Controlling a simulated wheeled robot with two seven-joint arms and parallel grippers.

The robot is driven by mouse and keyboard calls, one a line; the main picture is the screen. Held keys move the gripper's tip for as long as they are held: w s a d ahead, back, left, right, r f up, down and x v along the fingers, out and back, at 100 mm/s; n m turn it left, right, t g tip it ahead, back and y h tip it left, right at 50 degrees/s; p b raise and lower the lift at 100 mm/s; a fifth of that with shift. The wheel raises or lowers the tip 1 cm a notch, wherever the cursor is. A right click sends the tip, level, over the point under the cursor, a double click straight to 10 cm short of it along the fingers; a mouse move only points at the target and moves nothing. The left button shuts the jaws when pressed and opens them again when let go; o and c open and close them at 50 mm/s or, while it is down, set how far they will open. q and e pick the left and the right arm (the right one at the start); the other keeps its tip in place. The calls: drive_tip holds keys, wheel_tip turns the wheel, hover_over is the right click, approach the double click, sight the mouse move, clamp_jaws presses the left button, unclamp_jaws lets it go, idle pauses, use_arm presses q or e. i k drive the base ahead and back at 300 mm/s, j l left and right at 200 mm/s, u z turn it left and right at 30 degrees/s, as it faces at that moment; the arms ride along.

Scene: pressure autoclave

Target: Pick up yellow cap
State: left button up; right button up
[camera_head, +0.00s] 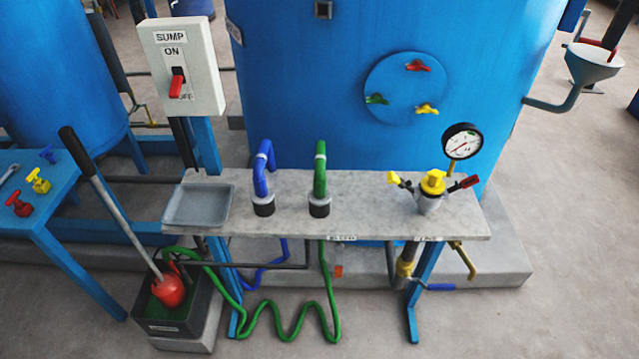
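A yellow cap (433,182) sits on top of a grey metal fitting (428,203) near the right end of the grey bench (370,213). A small yellow handle (393,178) sticks out to the left of the fitting and a red-ended handle (468,182) to the right. A round pressure gauge (462,141) stands just behind and to the right of the cap. Neither of my grippers is in view.
A blue pipe elbow (262,175) and a green one (320,180) rise from the bench. An empty grey tray (199,204) lies at its left end. A switch box (180,67) and a pump lever (107,200) stand left. The large blue tank (300,60) is behind.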

sight(433, 184)
drive_tip(key=i+l, duration=0.1)
drive_tip(key=l, duration=0.55)
drive_tip(key=i+l, duration=0.1)
drive_tip(key=l, duration=0.55)
drive_tip(key=i+l, duration=0.1)
drive_tip(key=l, duration=0.55)
drive_tip(key=u, duration=0.05)
